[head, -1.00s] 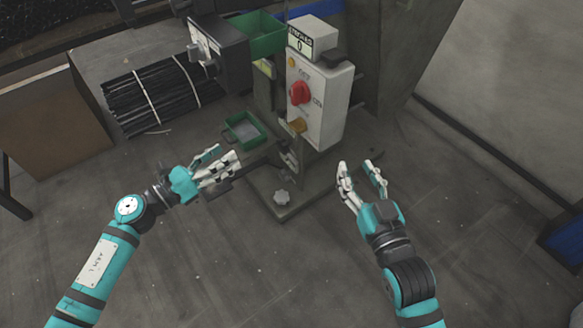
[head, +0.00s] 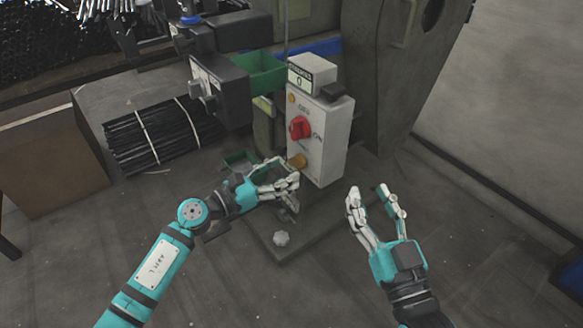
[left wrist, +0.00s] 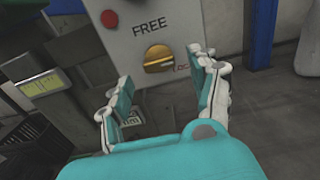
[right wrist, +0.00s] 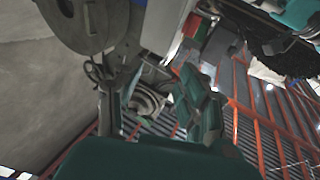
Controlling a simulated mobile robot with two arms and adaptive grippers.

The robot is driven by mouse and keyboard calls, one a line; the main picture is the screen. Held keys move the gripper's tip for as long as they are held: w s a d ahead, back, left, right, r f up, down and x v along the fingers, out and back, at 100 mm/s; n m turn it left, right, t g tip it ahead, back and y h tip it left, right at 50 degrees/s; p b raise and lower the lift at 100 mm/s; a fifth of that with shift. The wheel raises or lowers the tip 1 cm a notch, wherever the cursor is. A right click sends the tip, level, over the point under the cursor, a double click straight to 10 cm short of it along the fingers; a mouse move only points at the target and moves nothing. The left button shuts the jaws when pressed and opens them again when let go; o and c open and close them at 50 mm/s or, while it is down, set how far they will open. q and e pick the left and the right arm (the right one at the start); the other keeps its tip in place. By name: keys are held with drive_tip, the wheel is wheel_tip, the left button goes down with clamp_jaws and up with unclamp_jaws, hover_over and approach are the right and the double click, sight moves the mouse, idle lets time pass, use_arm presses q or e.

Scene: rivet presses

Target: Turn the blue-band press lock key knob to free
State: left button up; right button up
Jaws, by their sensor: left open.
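The press's light grey control box (head: 330,135) stands in the middle of the head view. Its brass lock key knob (head: 297,161) sits low on the front, below a red rotary switch (head: 300,127). In the left wrist view the brass knob (left wrist: 158,57) lies under the word FREE, with a red mark at its lower right. My left gripper (head: 291,171) is open beside the lower front of the box. In its wrist view the knob appears ahead between the spread fingers, with no contact visible. My right gripper (head: 368,191) is open and empty, right of the press base.
A counter box (head: 313,74) reading 0 tops the control box. A green bin (head: 258,70), a dark box with a grey knob (head: 222,88) and bundled black rods (head: 160,137) are to the left.

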sight(296, 164)
use_arm(q)
drive_tip(key=x, duration=0.3)
drive_tip(key=shift+w+d, duration=0.1)
drive_tip(key=shift+d, duration=0.05)
use_arm(e)
drive_tip(key=shift+s+r+t, duration=0.2)
drive_tip(key=shift+r+t, duration=0.4)
drive_tip(key=shift+r, duration=0.25)
use_arm(q)
drive_tip(key=c, duration=1.2)
